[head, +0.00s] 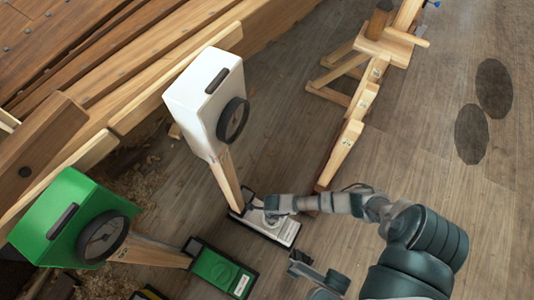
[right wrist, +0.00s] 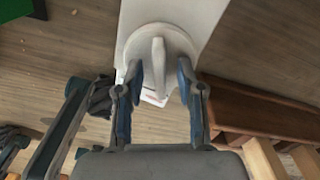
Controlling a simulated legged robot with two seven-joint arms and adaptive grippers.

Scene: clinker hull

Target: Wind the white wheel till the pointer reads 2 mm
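The white box with a round dark dial (head: 232,120) stands on a wooden post. The dial's pointer is too small to read. At the post's foot is a white unit (head: 283,232). In the right wrist view, the white wheel (right wrist: 128,42) has a raised bar (right wrist: 158,60) across it. My right gripper (right wrist: 160,75) is open, one finger on each side of the bar, with gaps showing. In the head view my right gripper (head: 272,204) is over the white unit. Grey and dark parts (head: 318,272) near the bottom may be my left gripper; its fingers are unclear.
A green box with a dial (head: 72,220) stands on another post at left, with a green unit (head: 220,270) at its foot. The planked hull (head: 120,45) fills the upper left. A wooden trestle (head: 350,130) stands right of the white box. Floor at right is clear.

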